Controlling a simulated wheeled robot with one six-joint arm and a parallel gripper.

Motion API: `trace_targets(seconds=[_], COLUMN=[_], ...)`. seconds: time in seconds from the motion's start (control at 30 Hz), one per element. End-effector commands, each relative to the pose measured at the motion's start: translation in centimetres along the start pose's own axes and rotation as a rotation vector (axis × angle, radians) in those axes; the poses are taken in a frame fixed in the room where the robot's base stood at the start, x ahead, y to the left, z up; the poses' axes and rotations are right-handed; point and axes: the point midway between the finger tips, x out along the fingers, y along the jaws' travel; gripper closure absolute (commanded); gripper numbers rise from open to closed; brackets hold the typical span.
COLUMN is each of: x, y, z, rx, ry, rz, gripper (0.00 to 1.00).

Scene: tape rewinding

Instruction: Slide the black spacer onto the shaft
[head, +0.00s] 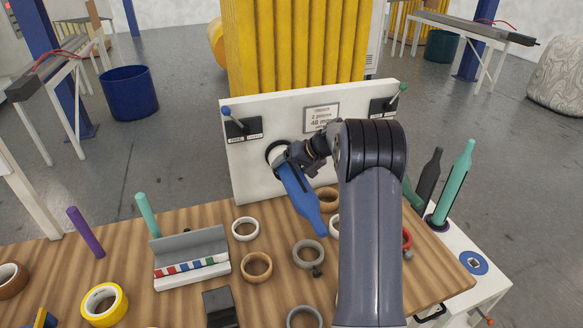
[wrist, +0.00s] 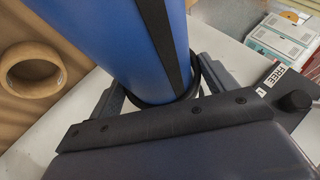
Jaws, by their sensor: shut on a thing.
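The blue shaft (head: 297,193) sticks out from the white upright board (head: 245,170) towards me, its narrow tip low. It also shows, with a dark stripe along it, in the wrist view (wrist: 130,45). The black spacer (head: 268,148) is a ring near the shaft's root at the board. In the wrist view the spacer (wrist: 158,101) goes around the shaft, with a gap at one side. My gripper (head: 287,157) is shut on the spacer, its fingers on either side of the shaft in the wrist view. I cannot tell whether the spacer touches the board.
Two levers with labels flank the shaft on the board, a blue-knobbed one (head: 236,122) and a green-knobbed one (head: 397,98). Tape rolls, such as a yellow one (head: 104,305), and a grey rack (head: 190,258) stand on the wooden table (head: 130,300). Teal and dark shafts stand at right.

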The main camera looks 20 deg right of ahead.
Motion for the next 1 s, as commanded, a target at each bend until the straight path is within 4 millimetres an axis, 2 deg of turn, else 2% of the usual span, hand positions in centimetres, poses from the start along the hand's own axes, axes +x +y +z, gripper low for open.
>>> trace_targets(seconds=[0.27, 1.0], x=[0.62, 0.88], y=[0.01, 0.22], z=[-0.83, -0.53], rx=[0.001, 0.003], ry=[-0.004, -0.008], rz=[0.000, 0.000], gripper=[0.43, 0.42])
